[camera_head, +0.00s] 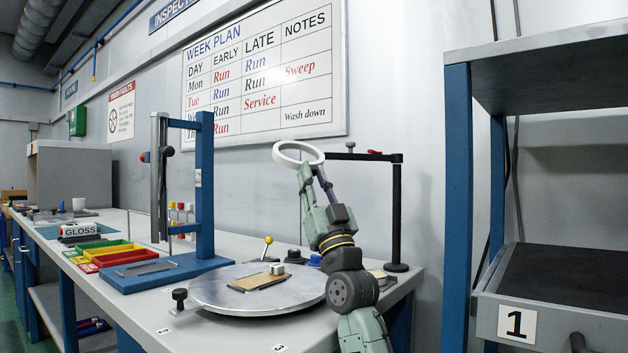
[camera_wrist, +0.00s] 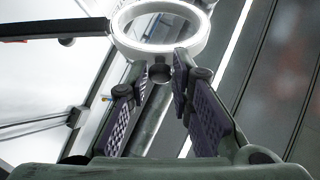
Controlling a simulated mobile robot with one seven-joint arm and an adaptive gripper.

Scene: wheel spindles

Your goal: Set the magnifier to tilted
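The magnifier's white ring (camera_head: 298,154) is above the round metal table in the head view, at the end of a black arm on a post. It looks close to flat, though its exact tilt is hard to judge. In the wrist view the ring (camera_wrist: 113,30) is just beyond my fingertips, with a short dark grip (camera_wrist: 160,73) at its near edge. My gripper (camera_head: 309,172) is just below the ring. In the wrist view my gripper (camera_wrist: 161,80) has its fingers apart, one on each side of the grip. I cannot tell whether they touch it.
The black post (camera_head: 397,215) stands right of my arm. The round metal table (camera_head: 215,292) carries a brown plate (camera_head: 259,283). A blue stand (camera_head: 205,190) and coloured trays (camera_head: 125,257) are to the left. A shelf unit (camera_head: 458,210) stands at the right.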

